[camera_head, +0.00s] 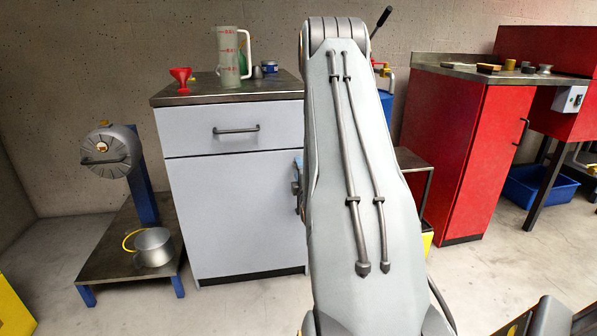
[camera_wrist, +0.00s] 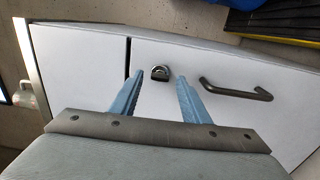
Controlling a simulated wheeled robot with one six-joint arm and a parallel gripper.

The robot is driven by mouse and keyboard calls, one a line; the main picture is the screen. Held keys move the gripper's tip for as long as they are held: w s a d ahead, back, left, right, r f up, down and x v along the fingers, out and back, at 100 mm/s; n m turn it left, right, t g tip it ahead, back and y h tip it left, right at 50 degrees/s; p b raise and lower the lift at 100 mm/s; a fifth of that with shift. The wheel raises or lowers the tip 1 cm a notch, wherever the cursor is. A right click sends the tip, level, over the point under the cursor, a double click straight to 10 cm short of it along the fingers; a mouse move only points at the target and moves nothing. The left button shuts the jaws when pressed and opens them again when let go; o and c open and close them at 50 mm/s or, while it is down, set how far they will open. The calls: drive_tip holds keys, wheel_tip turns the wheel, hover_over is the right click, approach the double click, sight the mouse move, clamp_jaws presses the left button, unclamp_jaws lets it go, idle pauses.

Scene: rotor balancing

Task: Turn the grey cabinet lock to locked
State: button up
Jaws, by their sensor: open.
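The grey cabinet (camera_head: 235,215) stands left of centre in the head view, with a drawer above a door. Its lock (camera_wrist: 160,73), a small dark round piece with a lighter knob, is on the door front in the wrist view, close to the door's upper edge. Which way the lock is turned is too small to tell. My gripper (camera_wrist: 160,78) is open and faces the door, with its two blue fingers on either side of the lock in the picture. I see no contact. In the head view my arm hides the lock and most of my gripper.
A dark bar handle (camera_wrist: 236,92) is on the door beside the lock. A measuring jug (camera_head: 228,55) and a red funnel (camera_head: 181,77) stand on the cabinet top. A red cabinet (camera_head: 450,150) is at the right. Floor is clear in front of the grey cabinet.

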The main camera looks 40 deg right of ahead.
drive_tip(key=p+v, duration=0.1)
drive_tip(key=v, duration=0.6)
drive_tip(key=shift+s, duration=0.25)
drive_tip(key=shift+a, duration=0.15)
